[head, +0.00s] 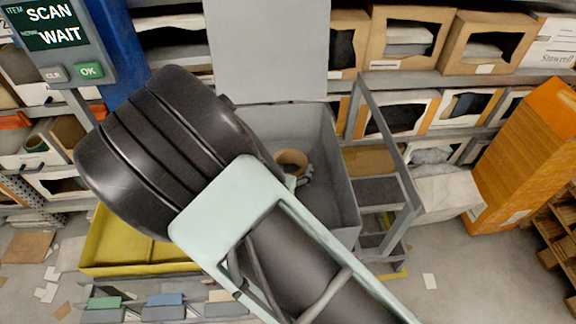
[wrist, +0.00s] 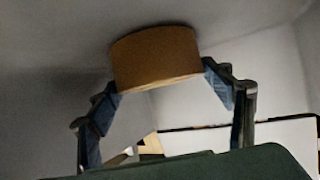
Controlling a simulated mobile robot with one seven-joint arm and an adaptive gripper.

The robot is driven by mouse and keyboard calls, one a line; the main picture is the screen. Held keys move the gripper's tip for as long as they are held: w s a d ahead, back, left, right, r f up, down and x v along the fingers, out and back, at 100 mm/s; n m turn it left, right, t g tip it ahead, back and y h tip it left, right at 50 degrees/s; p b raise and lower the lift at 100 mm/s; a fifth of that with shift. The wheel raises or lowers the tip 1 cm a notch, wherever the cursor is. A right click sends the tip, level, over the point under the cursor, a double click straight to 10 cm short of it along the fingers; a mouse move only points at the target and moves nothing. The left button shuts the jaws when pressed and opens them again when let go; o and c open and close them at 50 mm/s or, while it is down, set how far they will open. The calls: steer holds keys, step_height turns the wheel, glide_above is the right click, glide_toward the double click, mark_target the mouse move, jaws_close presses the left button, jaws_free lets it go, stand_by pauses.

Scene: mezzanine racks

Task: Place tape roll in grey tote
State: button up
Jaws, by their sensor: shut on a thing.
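The tape roll (head: 291,160) is brown and ring-shaped, and in the head view it shows inside the outline of the grey tote (head: 345,185). My gripper (head: 302,176) is at the tape roll, partly hidden behind my arm. In the wrist view the tape roll (wrist: 156,58) sits between the two blue-padded fingertips of my gripper (wrist: 160,78), which are shut on its sides. Grey tote walls surround it there. I cannot tell whether the roll touches the tote floor.
A yellow tote (head: 130,240) stands left of the grey tote. A grey step frame (head: 385,190) stands close on its right. A scanner display (head: 50,35) is at upper left. Racks with open cardboard boxes (head: 408,40) line the back.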

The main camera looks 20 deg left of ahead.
steer(key=o, duration=1.3)
steer(key=shift+f, duration=0.1)
steer(key=shift+c, duration=0.2)
steer(key=shift+r, duration=0.25)
steer(key=p+v, duration=0.1)
steer(key=v, duration=0.6)
steer(key=shift+s+d, duration=0.1)
steer(key=shift+s, duration=0.15)
